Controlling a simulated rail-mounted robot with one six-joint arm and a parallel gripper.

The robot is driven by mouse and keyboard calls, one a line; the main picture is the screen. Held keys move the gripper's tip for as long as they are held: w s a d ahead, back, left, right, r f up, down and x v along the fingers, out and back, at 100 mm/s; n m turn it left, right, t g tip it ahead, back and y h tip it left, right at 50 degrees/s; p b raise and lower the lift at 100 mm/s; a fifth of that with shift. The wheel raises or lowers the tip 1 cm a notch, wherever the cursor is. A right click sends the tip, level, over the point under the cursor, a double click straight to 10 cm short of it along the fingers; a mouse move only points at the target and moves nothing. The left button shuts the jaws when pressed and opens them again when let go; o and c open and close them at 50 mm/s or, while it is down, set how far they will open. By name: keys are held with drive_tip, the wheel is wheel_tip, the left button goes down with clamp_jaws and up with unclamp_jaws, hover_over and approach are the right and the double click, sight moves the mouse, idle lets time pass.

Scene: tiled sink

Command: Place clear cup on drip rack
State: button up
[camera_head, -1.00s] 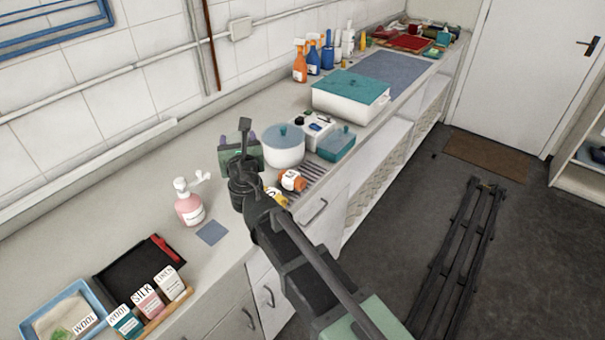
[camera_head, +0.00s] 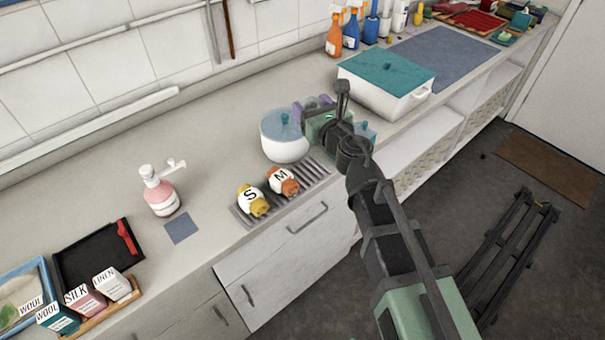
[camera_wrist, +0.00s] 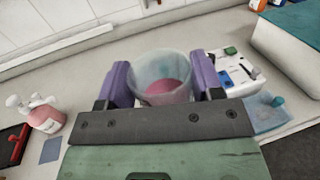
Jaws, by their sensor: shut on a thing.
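A clear cup (camera_wrist: 148,68) with pink inside it stands between the purple fingers of my gripper (camera_wrist: 162,76) in the wrist view. My gripper is shut on its sides. In the head view my gripper (camera_head: 314,104) is above the counter, just behind and right of the white pot; the cup is too small and covered to make out there. The grey slatted drip rack (camera_head: 318,170) lies at the counter's front edge, nearer than my gripper. Its left and middle parts hold a yellow jar marked S (camera_head: 250,200) and an orange jar marked M (camera_head: 283,181); its right end is bare.
The white pot (camera_head: 284,145) with a bluish lid stands behind the rack. A large white box with a teal lid (camera_head: 388,72) is to the right. A pink pump bottle (camera_head: 160,192) stands left, beside a small blue cloth (camera_head: 181,228). Open counter lies behind the bottle.

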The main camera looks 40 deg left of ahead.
wheel_tip(320, 180, down, 17)
drive_tip(key=b, duration=1.5)
drive_tip(key=shift+f, duration=0.2)
drive_tip(key=shift+r, duration=0.3)
drive_tip(key=shift+f, duration=0.25)
drive_tip(key=o, duration=1)
drive_tip(key=shift+r, duration=0.1)
